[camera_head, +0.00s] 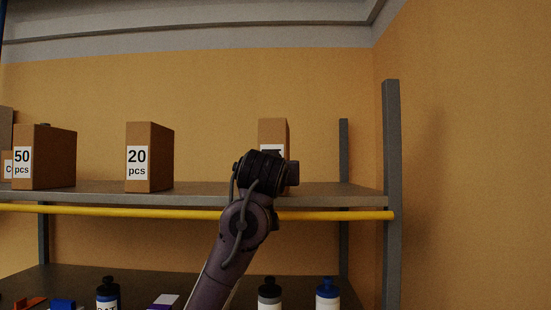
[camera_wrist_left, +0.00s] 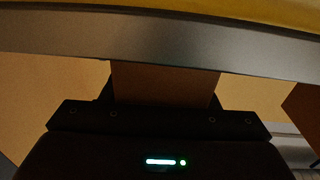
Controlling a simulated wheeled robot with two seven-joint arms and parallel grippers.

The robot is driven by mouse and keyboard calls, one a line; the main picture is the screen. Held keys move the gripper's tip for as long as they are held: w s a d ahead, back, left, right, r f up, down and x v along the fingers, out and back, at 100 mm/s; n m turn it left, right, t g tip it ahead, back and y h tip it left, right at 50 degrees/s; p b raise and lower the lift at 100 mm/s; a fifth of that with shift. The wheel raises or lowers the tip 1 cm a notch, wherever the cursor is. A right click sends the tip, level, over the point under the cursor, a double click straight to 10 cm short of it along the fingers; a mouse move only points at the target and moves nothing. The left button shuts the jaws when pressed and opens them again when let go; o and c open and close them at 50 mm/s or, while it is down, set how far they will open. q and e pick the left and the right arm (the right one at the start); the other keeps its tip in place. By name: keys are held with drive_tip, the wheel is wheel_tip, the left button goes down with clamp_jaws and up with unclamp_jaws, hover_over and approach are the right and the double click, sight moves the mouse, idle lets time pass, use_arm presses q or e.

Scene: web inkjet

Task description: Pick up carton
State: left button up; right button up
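Brown cartons with white labels stand upright on the upper shelf (camera_head: 210,196): one marked "50 pcs" (camera_head: 52,158), one marked "20 pcs" (camera_head: 155,157), and one farther right (camera_head: 273,130) whose label is mostly covered by my arm. My left gripper (camera_head: 268,170) is in front of this right carton; its fingers are hidden in the head view. In the left wrist view a brown carton (camera_wrist_left: 165,85) fills the space just beyond the dark gripper body (camera_wrist_left: 160,122), with thin dark edges at both sides. I cannot tell whether the fingers touch it. My right gripper is not in view.
A yellow bar (camera_head: 130,210) runs along the shelf front, ending near a grey post (camera_head: 392,190). The lower shelf holds bottles, including a blue-capped one (camera_head: 327,295). Another brown surface (camera_wrist_left: 305,110) shows at the wrist view's right edge. The shelf between cartons is clear.

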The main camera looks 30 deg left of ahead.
sight(274, 128)
use_arm(q)
drive_tip(key=shift+r, duration=0.1)
drive_tip(key=c, duration=0.7)
drive_tip(key=shift+o, duration=0.2)
drive_tip(key=shift+r, duration=0.15)
wheel_tip(274, 128, up, 9)
drive_tip(key=shift+r+b, duration=0.1)
drive_tip(key=shift+b, duration=0.8)
wheel_tip(274, 128, up, 9)
drive_tip(key=shift+d+f+p, duration=0.1)
drive_tip(key=shift+p, duration=0.25)
drive_tip(key=shift+r, duration=0.85)
drive_tip(key=shift+f, duration=0.1)
